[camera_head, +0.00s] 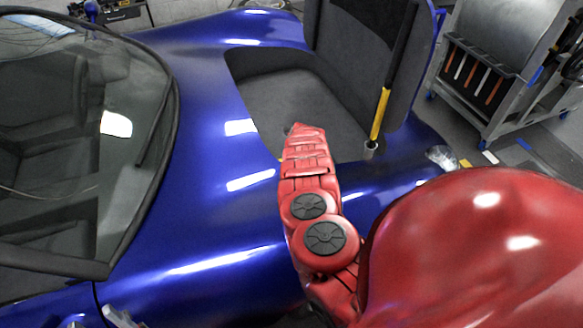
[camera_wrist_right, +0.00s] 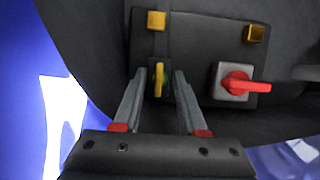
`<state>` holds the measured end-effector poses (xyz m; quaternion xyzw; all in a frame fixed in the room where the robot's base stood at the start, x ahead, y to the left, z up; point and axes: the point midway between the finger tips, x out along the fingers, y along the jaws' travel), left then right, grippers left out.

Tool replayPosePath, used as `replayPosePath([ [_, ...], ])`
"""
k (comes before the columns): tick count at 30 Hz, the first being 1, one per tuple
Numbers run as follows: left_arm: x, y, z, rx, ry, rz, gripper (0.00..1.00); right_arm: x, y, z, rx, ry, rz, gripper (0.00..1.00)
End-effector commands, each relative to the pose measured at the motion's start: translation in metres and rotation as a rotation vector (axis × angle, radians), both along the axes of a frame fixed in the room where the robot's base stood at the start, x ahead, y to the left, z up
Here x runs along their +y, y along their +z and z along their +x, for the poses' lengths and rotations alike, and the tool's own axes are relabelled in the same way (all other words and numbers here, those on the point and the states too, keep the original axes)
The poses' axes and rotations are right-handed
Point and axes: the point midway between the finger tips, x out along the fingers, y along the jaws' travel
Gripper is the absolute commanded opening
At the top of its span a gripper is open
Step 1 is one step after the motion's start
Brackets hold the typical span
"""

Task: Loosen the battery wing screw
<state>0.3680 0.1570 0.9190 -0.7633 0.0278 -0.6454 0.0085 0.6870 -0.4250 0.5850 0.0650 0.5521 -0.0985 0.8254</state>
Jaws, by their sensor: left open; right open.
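In the right wrist view, a yellow wing screw (camera_wrist_right: 159,80) stands upright on a dark panel (camera_wrist_right: 195,50). My right gripper (camera_wrist_right: 160,74) is open, with one grey finger on each side of the screw. Gaps show between the screw and both fingers; I cannot tell how deep the fingers reach. In the head view my red right arm reaches into the open compartment of the blue car (camera_head: 205,110), and its gripper is hidden beyond the arm's end. My left gripper (camera_head: 118,316) shows only as a grey piece at the bottom left edge, open and apart from the screw.
A red rotary switch (camera_wrist_right: 238,84) sits right of the wing screw, and yellow square pieces (camera_wrist_right: 156,20) lie above. The raised lid (camera_head: 350,60) and a black and yellow strut (camera_head: 380,112) stand beside the compartment. A metal cart (camera_head: 480,95) stands at the back right.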

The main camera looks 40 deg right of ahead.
Motion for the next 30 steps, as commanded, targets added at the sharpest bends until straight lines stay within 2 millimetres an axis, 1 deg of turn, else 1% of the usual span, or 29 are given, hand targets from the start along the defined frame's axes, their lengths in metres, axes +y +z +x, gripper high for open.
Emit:
replayPosePath([
  [11,0.0,-0.0016,-0.0001,0.0,0.0,0.0,0.5,0.0012,-0.0037,0.0026,-0.002,0.001,0.001,0.41],
  [12,0.0,-0.0017,0.0,0.0,0.0,0.0,0.5,0.0013,-0.0038,0.0025,-0.002,0.001,0.001,0.39],
  [17,0.0,-0.0016,0.0,0.0,0.0,0.0,0.5,0.0011,-0.0038,0.0023,-0.001,0.001,0.002,0.11],
  [18,0.0,-0.0016,0.0,0.0,0.0,0.0,0.5,0.0011,-0.0039,0.0022,-0.001,0.001,0.002,0.03],
  [19,0.0,-0.0016,-0.0001,0.0,0.0,0.0,0.5,0.0012,-0.0039,0.0023,-0.001,0.001,0.002,0.0],
  [30,0.0001,-0.0034,0.0,0.0,0.0,0.0,0.5,0.0014,-0.0047,0.0022,-0.001,0.004,0.002,0.0],
])
